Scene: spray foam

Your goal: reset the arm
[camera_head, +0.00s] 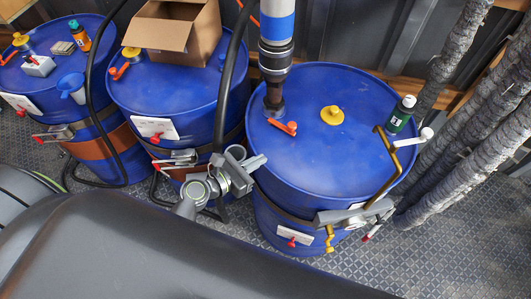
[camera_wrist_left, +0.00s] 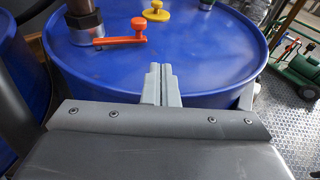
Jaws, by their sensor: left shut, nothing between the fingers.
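My left gripper (camera_head: 260,161) is at the near left rim of the right-hand blue drum (camera_head: 345,110). It is shut and empty. In the left wrist view its two grey fingers (camera_wrist_left: 159,84) lie together, pointing over the drum top (camera_wrist_left: 215,60). Beyond them are a red-orange lever (camera_wrist_left: 122,36) at the foot of a pipe and a yellow cap (camera_wrist_left: 156,11). The fingers look apart from both. Whether they touch the drum rim is unclear. My right gripper is in neither view.
Two more blue drums (camera_head: 180,85) stand to the left, one carrying an open cardboard box (camera_head: 172,30). A vertical pipe (camera_head: 277,50) rises from the right-hand drum, beside a black hose. A dark green bottle (camera_head: 402,115) and a bent brass bar (camera_head: 383,165) are at its right. Grey wrapped pipes (camera_head: 475,130) stand beyond.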

